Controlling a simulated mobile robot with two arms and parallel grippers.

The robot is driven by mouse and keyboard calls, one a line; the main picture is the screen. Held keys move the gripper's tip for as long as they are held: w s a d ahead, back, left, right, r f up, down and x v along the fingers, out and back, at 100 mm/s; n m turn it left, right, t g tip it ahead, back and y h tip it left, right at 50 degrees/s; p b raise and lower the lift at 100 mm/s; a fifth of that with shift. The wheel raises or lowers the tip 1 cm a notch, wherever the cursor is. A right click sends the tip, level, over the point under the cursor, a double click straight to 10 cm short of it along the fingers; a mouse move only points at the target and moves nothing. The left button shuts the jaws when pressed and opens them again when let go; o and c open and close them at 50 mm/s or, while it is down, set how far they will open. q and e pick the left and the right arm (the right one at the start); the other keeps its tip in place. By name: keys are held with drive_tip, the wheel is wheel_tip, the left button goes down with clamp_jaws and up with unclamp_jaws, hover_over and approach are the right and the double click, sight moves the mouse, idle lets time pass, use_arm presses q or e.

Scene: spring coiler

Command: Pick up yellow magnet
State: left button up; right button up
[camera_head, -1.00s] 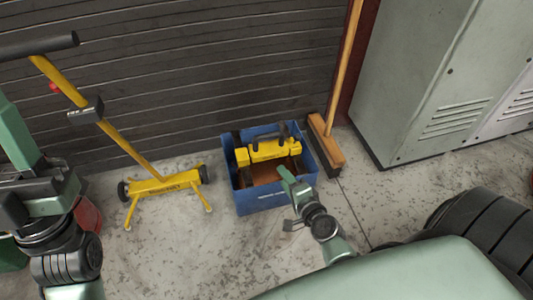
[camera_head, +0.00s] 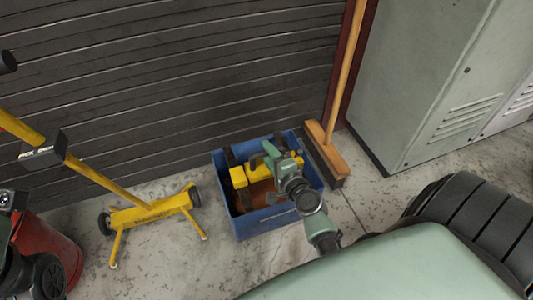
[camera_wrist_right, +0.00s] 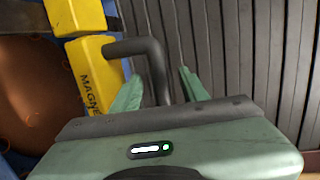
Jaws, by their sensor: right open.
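The yellow magnet (camera_head: 239,178) lies in the blue crate (camera_head: 268,220) on the floor, partly hidden by my right gripper (camera_head: 269,151). In the right wrist view the magnet (camera_wrist_right: 93,72) shows black lettering beginning "MAGN" and a bent black handle (camera_wrist_right: 150,58). My right gripper also shows in the right wrist view (camera_wrist_right: 161,84). Its two green fingers are apart, with the lower part of the handle between them in that picture. I cannot tell whether they touch it.
A yellow wheeled stand (camera_head: 150,213) with a long pole is left of the crate. A broom (camera_head: 325,155) stands close to the crate's right side, before a grey locker (camera_head: 425,80). A slatted dark wall (camera_head: 180,80) is behind. A red container (camera_head: 45,250) is at lower left.

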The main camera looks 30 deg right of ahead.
drive_tip(key=x, duration=0.4)
drive_tip(key=shift+a+b, duration=0.1)
drive_tip(key=shift+b, duration=0.3)
drive_tip(key=shift+s, duration=0.1)
clamp_jaws()
drive_tip(key=shift+f, duration=0.1)
idle(0.7)
